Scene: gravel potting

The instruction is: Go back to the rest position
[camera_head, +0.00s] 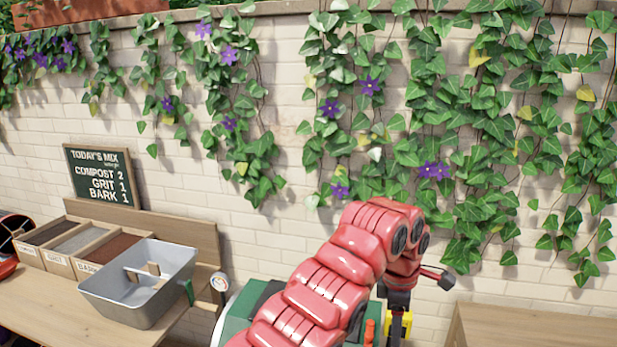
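A thick red segmented arm (335,275), which I take to be my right arm, rises from the bottom middle and bends over to the right. Below its wrist hangs the dark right gripper (399,301), partly covered by the arm. Its fingertips do not show clearly, so I cannot tell whether it is open or holds anything. A small yellow part (402,325) shows right beside it. A red and black rounded part at the left edge may belong to my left arm. The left gripper is not in view.
A grey metal bin (128,308) stands on the wooden bench (45,305), before a labelled compartment box (58,262). A chalkboard (102,176) stands behind. A green object (232,327) is partly hidden by my arm. Another wooden surface (530,330) lies lower right. An ivy-covered brick wall closes the back.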

